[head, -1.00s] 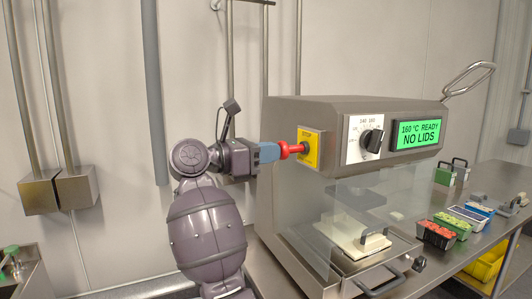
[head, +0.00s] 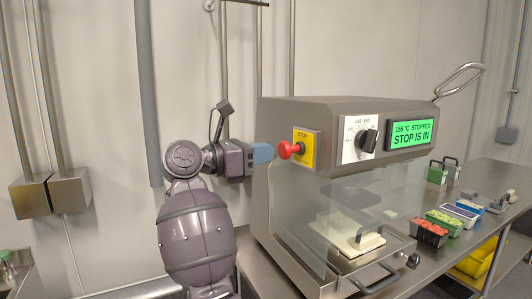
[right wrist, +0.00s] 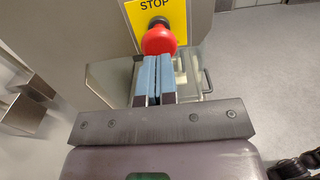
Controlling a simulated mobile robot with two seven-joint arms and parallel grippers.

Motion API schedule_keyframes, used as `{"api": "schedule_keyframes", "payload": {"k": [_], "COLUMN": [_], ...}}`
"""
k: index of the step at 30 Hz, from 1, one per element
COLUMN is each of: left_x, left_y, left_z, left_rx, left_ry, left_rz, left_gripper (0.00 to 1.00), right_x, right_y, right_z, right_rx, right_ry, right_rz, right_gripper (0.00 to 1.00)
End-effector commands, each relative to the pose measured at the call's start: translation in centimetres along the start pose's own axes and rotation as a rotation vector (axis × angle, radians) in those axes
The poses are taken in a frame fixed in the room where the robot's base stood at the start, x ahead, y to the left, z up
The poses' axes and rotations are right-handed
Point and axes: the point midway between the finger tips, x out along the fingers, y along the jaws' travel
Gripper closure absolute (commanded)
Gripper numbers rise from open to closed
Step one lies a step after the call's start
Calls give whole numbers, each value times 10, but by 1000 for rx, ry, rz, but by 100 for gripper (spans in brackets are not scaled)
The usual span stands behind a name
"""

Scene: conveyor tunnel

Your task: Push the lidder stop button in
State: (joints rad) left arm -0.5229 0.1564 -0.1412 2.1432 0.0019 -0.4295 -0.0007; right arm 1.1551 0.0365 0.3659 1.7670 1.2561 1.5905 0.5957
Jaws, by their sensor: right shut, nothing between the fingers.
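The red stop button (head: 288,149) sticks out from a yellow plate (head: 304,148) marked STOP on the upper left front of the grey lidder (head: 340,112). The green display (head: 411,134) reads "155 °C STOPPED, STOP IS IN". My right gripper (head: 272,152) is shut and empty, its blue fingers just left of the button. In the right wrist view the closed fingers (right wrist: 154,62) point at the red button (right wrist: 159,39); a small gap shows in the head view. My left gripper is not in view.
A black dial (head: 368,140) sits between the button and the display. A clear guard (head: 322,205) hangs below. Several small trays of food, such as red ones (head: 428,232), lie on the steel table at right.

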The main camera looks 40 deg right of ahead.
Motion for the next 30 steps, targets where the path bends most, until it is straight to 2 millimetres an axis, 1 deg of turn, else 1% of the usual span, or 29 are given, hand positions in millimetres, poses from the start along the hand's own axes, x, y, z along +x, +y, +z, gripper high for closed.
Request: {"api": "schedule_keyframes", "payload": {"k": [2,9,15,18,21,30], "left_x": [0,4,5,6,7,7], "left_y": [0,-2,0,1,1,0], "left_z": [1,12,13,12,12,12], "left_rx": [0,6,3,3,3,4], "left_ry": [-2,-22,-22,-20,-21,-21], "left_rz": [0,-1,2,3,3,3], "left_gripper": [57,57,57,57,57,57], "right_x": [-7,-56,-88,-98,-104,-107], "right_y": [-2,0,0,0,-1,-1], "right_z": [-1,-4,-3,-2,-1,0], "right_rx": [0,-5,-5,-3,-2,0], "right_ry": [1,-1,0,0,-1,-1], "right_rz": [2,3,3,1,1,0], "right_gripper": [100,100,100,100,100,100]}}
